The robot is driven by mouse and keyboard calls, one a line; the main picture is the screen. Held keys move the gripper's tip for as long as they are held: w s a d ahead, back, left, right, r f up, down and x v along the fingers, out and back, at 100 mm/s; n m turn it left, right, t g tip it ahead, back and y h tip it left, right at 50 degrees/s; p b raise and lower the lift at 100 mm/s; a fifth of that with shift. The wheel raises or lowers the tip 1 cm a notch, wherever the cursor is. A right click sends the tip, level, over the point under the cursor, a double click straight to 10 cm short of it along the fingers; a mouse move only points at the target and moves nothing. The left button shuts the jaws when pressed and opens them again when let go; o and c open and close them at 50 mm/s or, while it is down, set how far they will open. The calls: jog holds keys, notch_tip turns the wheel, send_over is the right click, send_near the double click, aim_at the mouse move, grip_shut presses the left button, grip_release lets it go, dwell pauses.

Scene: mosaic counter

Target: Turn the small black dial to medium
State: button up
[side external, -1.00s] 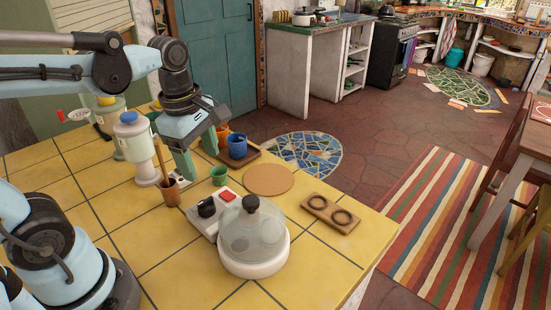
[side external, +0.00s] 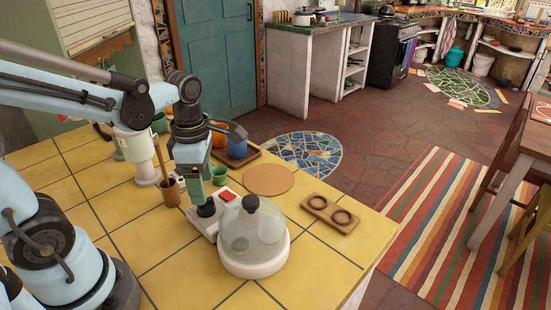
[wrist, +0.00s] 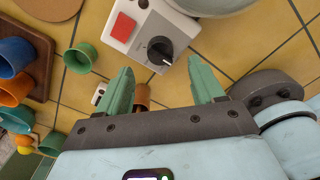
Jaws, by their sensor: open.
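The small black dial (wrist: 160,50) sits on a grey panel of a white control base (wrist: 181,27), beside a red square button (wrist: 124,27). A white mark on the dial points toward the lower right in the wrist view. In the side view the dial (side external: 207,210) is partly covered by my gripper (side external: 200,200), which is right above or at it. In the wrist view my gripper (wrist: 160,66) has its two green fingers wide apart, with the dial in line with the gap just beyond the tips. Nothing is between them. I cannot tell whether a finger touches the dial.
A glass-domed white pot (side external: 253,243) joins the control base at its right. A green cup (side external: 219,175), a brown cup with a stick (side external: 169,192) and a white dispenser (side external: 142,160) stand close by. A round cork mat (side external: 268,180) and wooden holder (side external: 330,213) lie to the right.

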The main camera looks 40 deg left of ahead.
aim_at(206, 206)
jog(key=shift+f, duration=2.7)
jog(key=c, duration=1.1)
jog(key=shift+o, duration=0.2)
